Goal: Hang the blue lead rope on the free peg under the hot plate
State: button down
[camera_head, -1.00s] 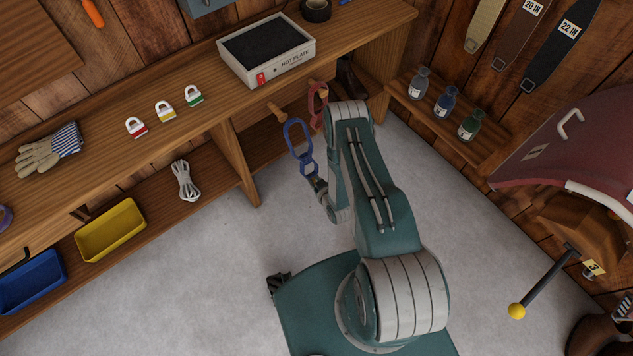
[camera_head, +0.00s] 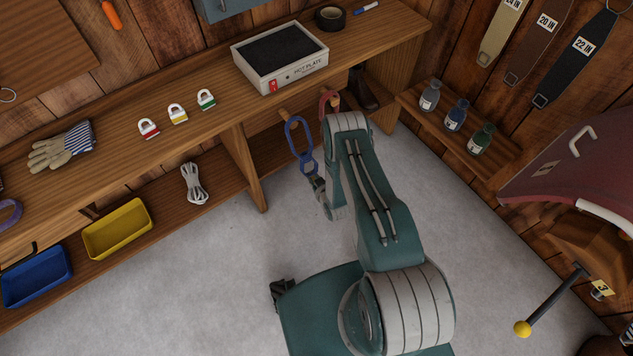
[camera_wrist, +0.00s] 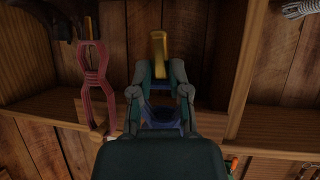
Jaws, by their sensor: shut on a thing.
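The blue lead rope (camera_head: 300,146) is a looped bundle, held upright by its lower end in my gripper (camera_head: 318,187). In the wrist view my gripper (camera_wrist: 160,90) is closed at a brassy piece (camera_wrist: 158,60), with blue rope (camera_wrist: 163,122) showing behind the fingers. A bare wooden peg (camera_head: 284,113) juts out below the hot plate (camera_head: 281,57). The rope's upper loop overlaps the peg's tip in the head view; I cannot tell whether it is around it. My arm partly hides the gripper.
A red rope (camera_head: 328,102) hangs on the neighbouring peg, close right of the blue one; it also shows in the wrist view (camera_wrist: 97,75). A shelf upright (camera_head: 243,165) stands to the left. Dark boots (camera_head: 364,88) sit behind my arm. The floor is clear.

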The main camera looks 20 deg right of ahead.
jog(key=shift+w+a+f, duration=0.1)
jog(key=shift+w+a, duration=0.1)
jog(key=shift+w, duration=0.45)
jog(key=shift+w+a, duration=0.2)
jog(key=shift+w, duration=0.45)
jog(key=shift+w+a+f, duration=0.15)
jog(key=shift+w+f, duration=0.15)
jog(key=shift+w, duration=0.1)
jog(key=shift+f, duration=0.15)
jog(key=shift+s+f, duration=0.1)
jog(key=shift+f, duration=0.05)
jog(key=c, duration=0.9)
grip_release()
jog(key=o, duration=0.4)
